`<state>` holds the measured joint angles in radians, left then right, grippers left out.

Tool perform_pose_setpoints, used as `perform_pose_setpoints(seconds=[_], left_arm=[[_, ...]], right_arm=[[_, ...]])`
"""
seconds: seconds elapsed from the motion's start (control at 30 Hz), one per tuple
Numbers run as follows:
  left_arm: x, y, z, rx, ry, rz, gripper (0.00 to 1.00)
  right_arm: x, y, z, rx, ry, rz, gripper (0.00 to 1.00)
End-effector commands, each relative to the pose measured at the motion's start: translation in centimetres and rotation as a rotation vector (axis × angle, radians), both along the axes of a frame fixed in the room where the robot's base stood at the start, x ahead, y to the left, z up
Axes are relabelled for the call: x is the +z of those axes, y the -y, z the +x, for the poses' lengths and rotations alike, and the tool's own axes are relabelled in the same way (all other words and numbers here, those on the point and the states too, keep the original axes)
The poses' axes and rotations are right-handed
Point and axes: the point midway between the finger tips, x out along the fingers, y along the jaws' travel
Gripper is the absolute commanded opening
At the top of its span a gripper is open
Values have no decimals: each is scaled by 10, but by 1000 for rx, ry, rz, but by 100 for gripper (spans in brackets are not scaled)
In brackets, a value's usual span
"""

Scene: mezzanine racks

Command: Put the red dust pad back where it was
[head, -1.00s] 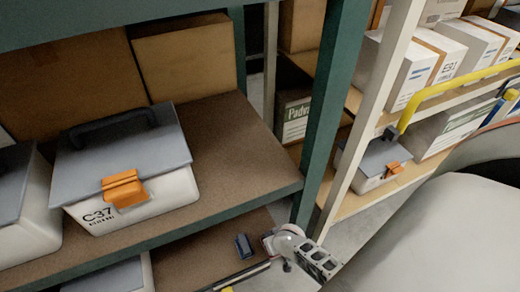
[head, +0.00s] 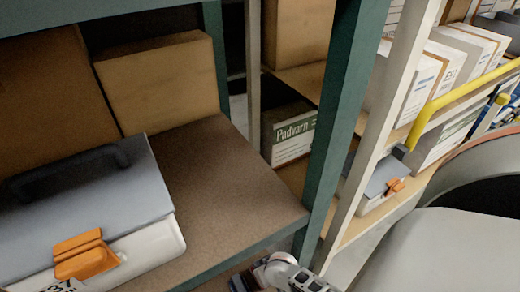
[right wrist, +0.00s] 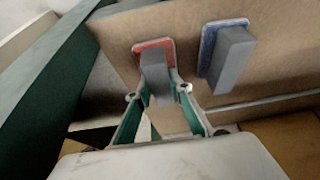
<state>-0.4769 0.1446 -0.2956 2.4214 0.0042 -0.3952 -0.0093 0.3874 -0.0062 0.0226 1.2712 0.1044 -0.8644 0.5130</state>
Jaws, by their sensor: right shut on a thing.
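In the right wrist view, my right gripper (right wrist: 160,90) is shut on the grey handle of the red dust pad (right wrist: 167,46). The pad's red face lies flat toward the brown shelf board, next to a similar blue pad (right wrist: 208,42) with a grey handle. I cannot tell whether the red pad touches the board. The blue pad stands to the right, a small gap apart. In the head view, only part of my right arm's end shows at the bottom edge, and the red pad is hidden. My left gripper is not in view.
A green rack post (head: 345,110) stands close to my right arm. The upper shelf (head: 225,180) holds a grey-lidded case (head: 80,215) with an orange latch and a cardboard box (head: 160,80). Another rack with boxes and a yellow rail (head: 450,95) is at the right.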

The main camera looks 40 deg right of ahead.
Motion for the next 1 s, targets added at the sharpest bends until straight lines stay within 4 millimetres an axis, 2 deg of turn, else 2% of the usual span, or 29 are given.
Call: perform_pose_setpoints(seconds=[0.27,0.3,0.33,0.37,0.73,0.93,1.0], left_arm=[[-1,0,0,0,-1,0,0],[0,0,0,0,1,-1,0],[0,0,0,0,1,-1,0],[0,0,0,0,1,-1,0],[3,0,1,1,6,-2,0],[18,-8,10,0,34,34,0],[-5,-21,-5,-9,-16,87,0]], right_arm=[[-2,0,1,0,1,0,3],[-2,0,1,0,1,0,28],[-1,0,1,0,1,0,36],[-1,0,1,0,1,0,37],[2,0,2,0,4,0,37],[34,-3,0,0,17,1,37],[49,-4,-4,0,20,2,37]])
